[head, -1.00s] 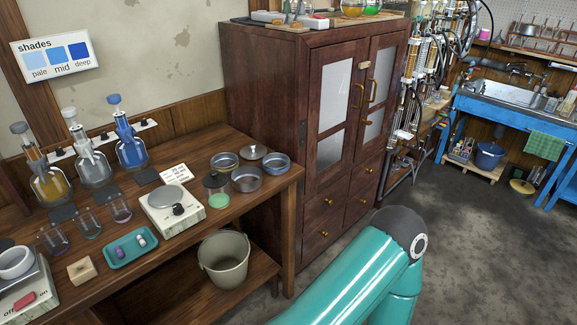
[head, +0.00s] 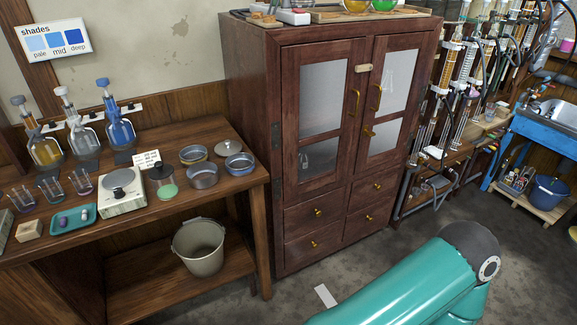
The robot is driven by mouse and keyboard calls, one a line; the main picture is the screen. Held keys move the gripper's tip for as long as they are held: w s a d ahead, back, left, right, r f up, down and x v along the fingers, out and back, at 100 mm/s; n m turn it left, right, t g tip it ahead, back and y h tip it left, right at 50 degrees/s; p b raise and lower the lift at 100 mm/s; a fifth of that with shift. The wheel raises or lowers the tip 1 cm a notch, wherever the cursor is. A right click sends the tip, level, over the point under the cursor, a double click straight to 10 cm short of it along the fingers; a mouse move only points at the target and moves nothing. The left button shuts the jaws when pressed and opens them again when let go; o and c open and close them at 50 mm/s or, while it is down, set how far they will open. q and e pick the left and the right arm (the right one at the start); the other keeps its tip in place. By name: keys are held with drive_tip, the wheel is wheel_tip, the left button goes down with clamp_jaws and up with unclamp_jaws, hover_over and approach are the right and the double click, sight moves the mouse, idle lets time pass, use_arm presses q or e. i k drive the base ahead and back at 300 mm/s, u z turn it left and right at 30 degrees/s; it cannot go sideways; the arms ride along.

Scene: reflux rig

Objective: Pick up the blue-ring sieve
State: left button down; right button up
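The sieve with a blue ring (head: 240,160) sits at the right end of the wooden bench (head: 225,204), close to its edge. A sieve with a yellowish ring (head: 193,155) and a grey round pan (head: 202,176) stand to its left. A grey lid with a knob (head: 228,148) lies just behind it. Neither of my grippers is in view. Only a teal link of one of my arms shows at the lower right, well away from the sieve.
A tall wooden cabinet (head: 297,150) stands right beside the bench. A green-based jar (head: 165,184) and a white balance (head: 122,195) are left of the sieves. A bucket (head: 199,249) sits on the lower shelf. The floor before the cabinet is mostly clear, with a white strip (head: 325,296).

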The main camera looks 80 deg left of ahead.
sight(239, 164)
drive_tip(key=z, duration=0.1)
drive_tip(key=i, duration=1.1)
drive_tip(key=u, duration=2.65)
drive_tip(key=i, duration=0.2)
drive_tip(key=u, duration=2.15)
drive_tip(key=i, duration=1.05)
drive_tip(key=z, duration=0.5)
